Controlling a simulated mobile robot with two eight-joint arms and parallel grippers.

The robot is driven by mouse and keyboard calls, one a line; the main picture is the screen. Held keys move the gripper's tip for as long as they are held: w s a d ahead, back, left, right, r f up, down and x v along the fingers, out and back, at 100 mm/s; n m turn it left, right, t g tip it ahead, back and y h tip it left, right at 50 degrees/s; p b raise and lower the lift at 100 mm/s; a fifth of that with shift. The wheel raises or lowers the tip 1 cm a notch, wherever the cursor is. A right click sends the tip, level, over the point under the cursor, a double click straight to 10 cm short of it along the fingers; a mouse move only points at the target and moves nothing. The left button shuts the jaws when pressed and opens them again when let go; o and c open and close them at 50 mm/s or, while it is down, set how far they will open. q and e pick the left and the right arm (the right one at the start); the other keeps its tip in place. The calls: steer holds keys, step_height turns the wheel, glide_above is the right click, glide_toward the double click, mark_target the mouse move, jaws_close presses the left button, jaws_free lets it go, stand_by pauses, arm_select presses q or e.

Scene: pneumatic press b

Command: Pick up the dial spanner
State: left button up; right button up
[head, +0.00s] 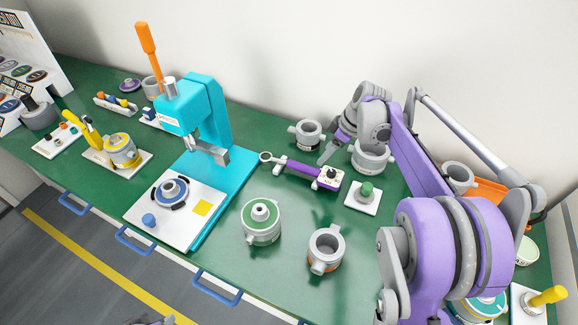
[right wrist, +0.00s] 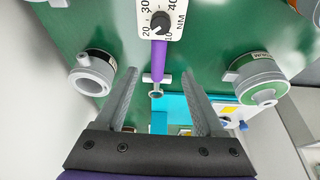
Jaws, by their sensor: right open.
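The dial spanner (head: 302,170) lies on the green bench in the head view, right of the turquoise press. It has a purple handle, a grey ring end at the left and a white dial plate at the right. In the right wrist view the spanner (right wrist: 158,60) runs down between the fingers, with its dial plate at the top and its ring end lower. My right gripper (head: 334,150) is open and empty, just behind the spanner in the head view. The wrist view also shows its two spread fingers (right wrist: 158,85). I cannot tell whether they touch the spanner.
The turquoise press (head: 220,130) with an orange lever stands left of the spanner. Grey pots (head: 306,133) stand behind it.

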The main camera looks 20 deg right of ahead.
glide_above(313, 169)
steer(key=s+d, duration=0.1)
steer(key=f, duration=0.4)
steer(key=shift+s+d+f, duration=0.15)
steer(key=shift+s+f, duration=0.05)
steer(key=shift+f, duration=0.1)
steer(key=x, duration=0.6)
steer(key=shift+s, duration=0.1)
jaws_close()
stand_by(0.7)
